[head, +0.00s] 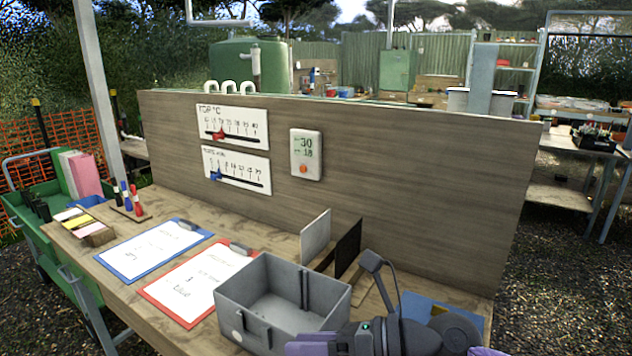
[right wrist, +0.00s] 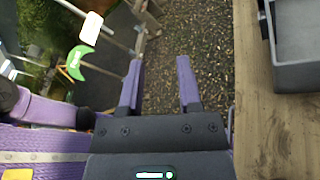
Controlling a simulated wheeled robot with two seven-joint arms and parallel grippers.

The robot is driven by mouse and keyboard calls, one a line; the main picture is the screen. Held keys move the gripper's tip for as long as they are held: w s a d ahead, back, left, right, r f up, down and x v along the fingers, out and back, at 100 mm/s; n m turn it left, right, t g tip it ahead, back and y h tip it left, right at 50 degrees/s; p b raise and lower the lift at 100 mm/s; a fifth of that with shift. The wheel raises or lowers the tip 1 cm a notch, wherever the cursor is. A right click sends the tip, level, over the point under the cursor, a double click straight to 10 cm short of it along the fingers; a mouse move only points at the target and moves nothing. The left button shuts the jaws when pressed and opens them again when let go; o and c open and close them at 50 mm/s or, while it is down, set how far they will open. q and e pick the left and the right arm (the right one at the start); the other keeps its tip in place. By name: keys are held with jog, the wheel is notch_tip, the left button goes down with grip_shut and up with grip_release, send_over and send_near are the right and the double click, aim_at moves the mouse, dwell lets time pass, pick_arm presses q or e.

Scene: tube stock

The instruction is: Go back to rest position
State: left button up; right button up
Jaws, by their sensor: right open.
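My right gripper (head: 302,348) shows at the bottom edge of the head view, in front of the grey box, partly cut off by the frame. In the right wrist view its two purple fingers (right wrist: 160,88) are apart with nothing between them. They hang over the gravel, just off the front edge of the wooden table (right wrist: 246,120). My left gripper is in neither view.
The open grey box (head: 270,322) stands near the table's front edge, close to my right arm. Clipboards, blue (head: 125,262) and red (head: 165,290), lie left of it. An upright wooden panel (head: 420,190) closes the table's back. A green cart (head: 30,225) stands left.

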notch_tip(320, 180, up, 4)
jog(key=w+d+m+t+h, duration=0.1)
jog(key=w+d+m+t, duration=0.15)
jog(key=m+t, duration=1.4)
jog(key=s+d+f+m+g+h, duration=0.3)
jog(key=d+f+m+h, duration=0.85)
jog(key=m, duration=0.75)
jog(key=s+d+f+m+g+h, duration=0.1)
jog(key=s+f+m+g, duration=0.3)
jog(key=s+f+g, duration=0.45)
jog(key=s+f+m+g+h, duration=0.2)
jog(key=s+f+m+g, duration=0.25)
jog(key=s, duration=0.65)
notch_tip(320, 180, down, 17)
jog(key=s+n+g, duration=0.1)
jog(key=s+g, duration=0.1)
jog(key=s, duration=0.1)
jog(key=s+d+f, duration=0.3)
jog(key=s+f, duration=0.7)
jog(key=s, duration=0.2)
jog(key=shift+s+d+f+g, duration=0.2)
jog(key=shift+s+d+g, duration=0.15)
jog(key=shift+s, duration=0.05)
